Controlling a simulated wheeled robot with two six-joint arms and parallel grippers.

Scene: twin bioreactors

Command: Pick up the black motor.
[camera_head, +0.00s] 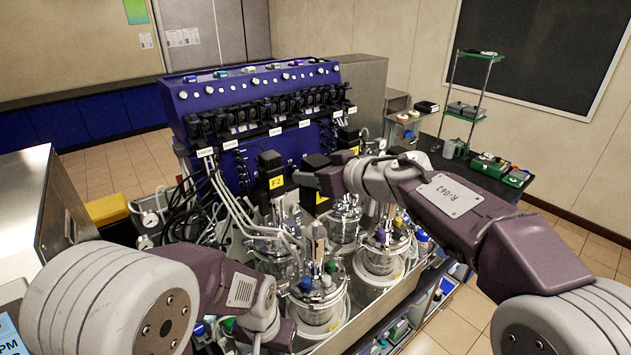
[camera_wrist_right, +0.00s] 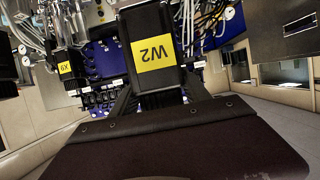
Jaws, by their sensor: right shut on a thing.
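In the right wrist view a black motor (camera_wrist_right: 146,50) with a yellow label reading W2 stands between the fingers of my right gripper (camera_wrist_right: 160,95), which is shut on it. In the head view my right gripper (camera_head: 302,180) reaches left among the black motors above the glass vessels. A black motor (camera_head: 270,165) with a yellow label is just left of its fingertips.
Steel-topped glass vessels (camera_head: 317,300) stand close together below the motors. The blue control unit (camera_head: 255,95) with black pumps and hanging tubes rises behind. Another labelled black motor (camera_wrist_right: 65,65) is at left in the wrist view. A steel cabinet (camera_head: 45,195) is at left.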

